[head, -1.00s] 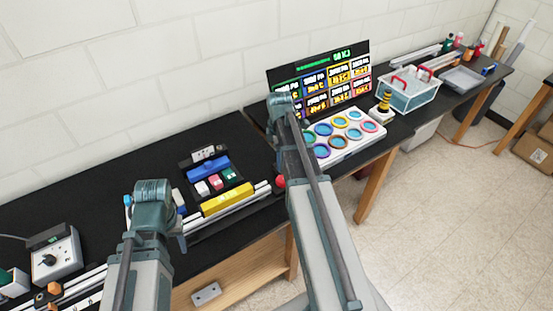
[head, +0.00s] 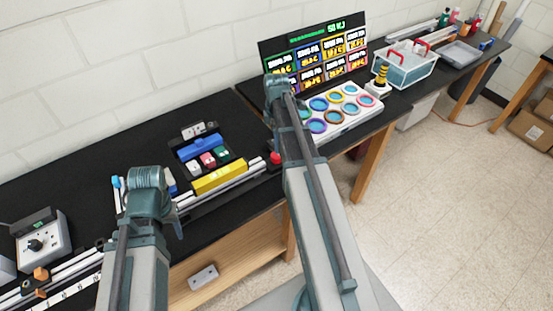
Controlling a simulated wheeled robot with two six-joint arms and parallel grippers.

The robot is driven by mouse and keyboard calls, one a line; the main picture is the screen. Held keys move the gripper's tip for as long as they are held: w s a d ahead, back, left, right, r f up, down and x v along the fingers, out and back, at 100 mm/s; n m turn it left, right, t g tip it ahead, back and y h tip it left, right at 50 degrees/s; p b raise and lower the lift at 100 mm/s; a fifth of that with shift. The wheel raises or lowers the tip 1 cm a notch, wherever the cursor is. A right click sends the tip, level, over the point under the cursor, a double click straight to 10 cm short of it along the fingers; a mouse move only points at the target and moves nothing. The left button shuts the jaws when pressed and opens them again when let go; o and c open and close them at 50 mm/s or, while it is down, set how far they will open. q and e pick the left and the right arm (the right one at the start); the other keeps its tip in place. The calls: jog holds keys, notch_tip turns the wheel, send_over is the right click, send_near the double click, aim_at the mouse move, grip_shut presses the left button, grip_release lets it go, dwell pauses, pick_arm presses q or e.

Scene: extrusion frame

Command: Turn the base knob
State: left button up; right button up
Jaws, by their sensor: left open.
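A grey-white box (head: 52,240) with a black round knob (head: 35,244) on its sloped face stands on the black bench at the far left. It is the clearest knob in view; I cannot tell whether it is the base knob. My left gripper (head: 172,222) is open and mostly hidden by its own arm. It is over the bench's front part, right of the knob box and apart from it. My right arm reaches across the middle toward the screen, and its gripper is not visible.
A yellow bar (head: 219,178) and metal rails lie along the bench's front edge, with a red ball-shaped part (head: 275,157) at their right end. A blue piece (head: 199,147) lies behind. A screen (head: 318,55), a white tray of coloured rings (head: 343,119) and a clear bin (head: 405,66) stand right.

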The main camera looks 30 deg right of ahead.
aim_at(277, 155)
pick_arm(q)
notch_tip(277, 155, down, 8)
jog(key=b, duration=0.6)
jog(key=shift+r+b, duration=0.15)
jog(key=shift+b, duration=0.15)
pick_arm(e)
notch_tip(277, 155, down, 8)
jog(key=shift+r, duration=0.15)
jog(key=shift+r, duration=0.1)
jog(key=shift+c, duration=0.3)
grip_shut()
